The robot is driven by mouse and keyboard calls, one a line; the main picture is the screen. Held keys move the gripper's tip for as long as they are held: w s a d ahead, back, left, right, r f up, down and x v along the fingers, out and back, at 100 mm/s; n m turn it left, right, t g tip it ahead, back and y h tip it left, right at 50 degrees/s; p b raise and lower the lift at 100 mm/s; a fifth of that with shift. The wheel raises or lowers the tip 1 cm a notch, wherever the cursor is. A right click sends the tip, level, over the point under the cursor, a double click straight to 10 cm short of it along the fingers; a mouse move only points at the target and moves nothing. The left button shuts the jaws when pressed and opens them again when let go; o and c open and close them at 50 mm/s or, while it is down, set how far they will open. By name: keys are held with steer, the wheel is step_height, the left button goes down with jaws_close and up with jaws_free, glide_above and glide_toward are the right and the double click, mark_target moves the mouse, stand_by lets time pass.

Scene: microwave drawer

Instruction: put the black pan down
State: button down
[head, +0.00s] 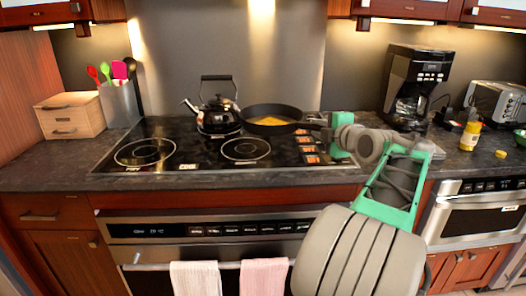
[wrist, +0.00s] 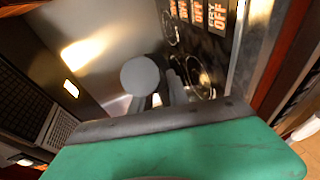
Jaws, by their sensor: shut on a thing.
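The black pan (head: 268,129) is in the middle of the head view, over the back right part of the black glass cooktop (head: 200,168). It looks level and has something yellow-orange in it. Its handle points right, into my gripper (head: 322,121), which is shut on it. I cannot tell whether the pan's base touches the glass or hangs just above it. In the wrist view my green gripper body (wrist: 180,155) fills the lower part, and the pan cannot be made out clearly there.
A black kettle (head: 217,115) stands on the cooktop close to the pan's left. The front burner rings (head: 246,149) are bare. A coffee maker (head: 412,85), a yellow bottle (head: 470,136) and a toaster (head: 494,102) stand right. A utensil holder (head: 119,104) and wooden box (head: 70,116) stand left.

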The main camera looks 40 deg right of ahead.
mark_target(293, 130)
steer(key=w+f, duration=0.1)
steer(key=w, duration=0.1)
steer(key=w+a+f, duration=0.1)
steer(key=w, duration=0.2)
steer(key=w+a, duration=0.1)
steer(key=w, duration=0.1)
steer(key=shift+w+f, duration=0.15)
steer(key=shift+f, duration=0.25)
steer(key=w+f, duration=0.2)
steer(key=f, duration=0.1)
steer(key=w+f, duration=0.1)
steer(key=f, duration=0.1)
steer(key=shift+w+a, duration=0.3)
steer(key=shift+w, duration=0.1)
steer(key=shift+w+f, duration=0.25)
steer(key=shift+f, duration=0.05)
steer(key=shift+w+a+f, duration=0.1)
steer(key=shift+w+f, duration=0.05)
steer(key=shift+f, duration=1.55)
steer(key=c, duration=1.3)
jaws_free()
steer(key=shift+f, duration=0.2)
steer(key=shift+r, duration=0.1)
